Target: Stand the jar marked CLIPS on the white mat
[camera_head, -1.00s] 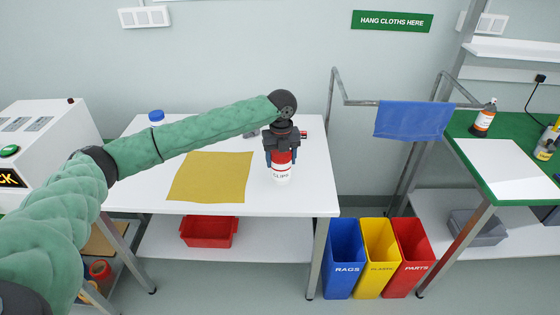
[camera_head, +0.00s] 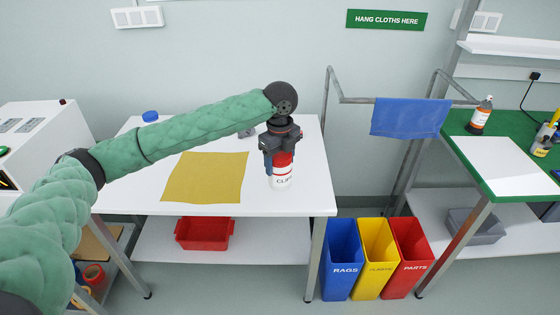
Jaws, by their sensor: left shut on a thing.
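The jar marked CLIPS (camera_head: 281,182) is white with a red upper part and stands upright at the right side of the white table (camera_head: 310,200); I cannot tell whether its base touches the top. My left gripper (camera_head: 280,164) points down and is shut on the jar's upper part, hiding some of it. The white mat (camera_head: 503,165) lies flat and bare on the green bench at the right. My right gripper is out of view.
A yellow cloth (camera_head: 205,178) lies left of the jar. A blue cloth (camera_head: 410,117) hangs on a rail between the tables, above blue, yellow and red bins (camera_head: 408,262). A bottle (camera_head: 480,115) stands behind the mat and a yellow-labelled one (camera_head: 545,138) right of it.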

